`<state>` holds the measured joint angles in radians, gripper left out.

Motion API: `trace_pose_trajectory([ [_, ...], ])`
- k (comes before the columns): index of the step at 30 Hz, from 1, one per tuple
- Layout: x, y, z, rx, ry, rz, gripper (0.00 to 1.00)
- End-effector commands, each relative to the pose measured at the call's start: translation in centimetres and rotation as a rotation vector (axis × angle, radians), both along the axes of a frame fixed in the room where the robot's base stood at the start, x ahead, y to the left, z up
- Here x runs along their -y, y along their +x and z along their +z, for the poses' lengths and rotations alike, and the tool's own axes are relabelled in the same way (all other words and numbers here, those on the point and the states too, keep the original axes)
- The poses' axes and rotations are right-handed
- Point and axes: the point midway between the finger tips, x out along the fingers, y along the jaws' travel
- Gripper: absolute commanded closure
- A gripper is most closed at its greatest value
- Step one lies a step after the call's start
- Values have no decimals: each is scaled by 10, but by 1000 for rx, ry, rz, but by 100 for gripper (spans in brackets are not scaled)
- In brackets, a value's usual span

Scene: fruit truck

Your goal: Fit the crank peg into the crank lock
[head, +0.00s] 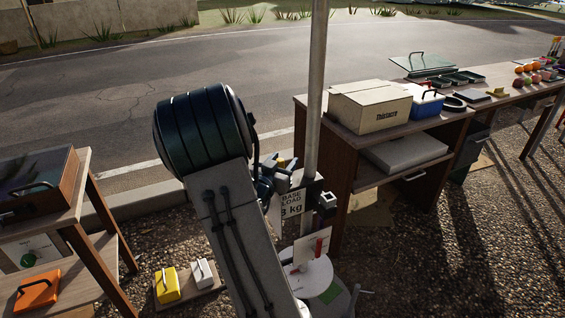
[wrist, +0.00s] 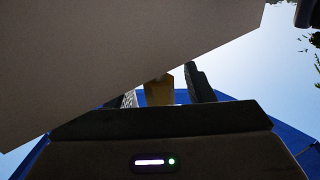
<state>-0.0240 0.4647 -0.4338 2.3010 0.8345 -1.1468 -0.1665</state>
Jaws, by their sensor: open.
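My gripper (head: 270,172) is beside the metal pole in the head view, partly hidden behind my own arm. In the wrist view my gripper (wrist: 164,88) points upward and its two dark fingers stand apart. A yellow-brown block (wrist: 158,93), which may be the crank peg, shows between or just beyond the fingers. I cannot tell whether they touch it. A small dark fitting with a grey knob (head: 326,201) sits on the pole, right of my gripper. I cannot tell which part is the crank lock.
The pole (head: 316,90) carries a sign (head: 292,203) reading "BASE LOAD 3 kg". A large grey surface (wrist: 90,60) fills the wrist view's upper left, close to the fingers. A wooden counter (head: 337,124) with a cardboard box (head: 370,106) stands right; a wooden stand (head: 92,190) stands left.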

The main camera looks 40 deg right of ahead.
Motion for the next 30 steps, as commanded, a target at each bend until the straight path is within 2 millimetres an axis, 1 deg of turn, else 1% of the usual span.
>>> trace_pose_trajectory([
  [4,-7,-3,0,0,1,2,52],
  [7,-21,-9,0,0,1,3,52],
  [15,-77,-35,0,0,1,6,52],
  [18,-96,-44,0,0,1,5,52],
  [21,-110,-51,0,1,0,3,52],
  [25,-121,-57,0,0,0,3,52],
  [30,-125,-60,0,0,-1,0,52],
])
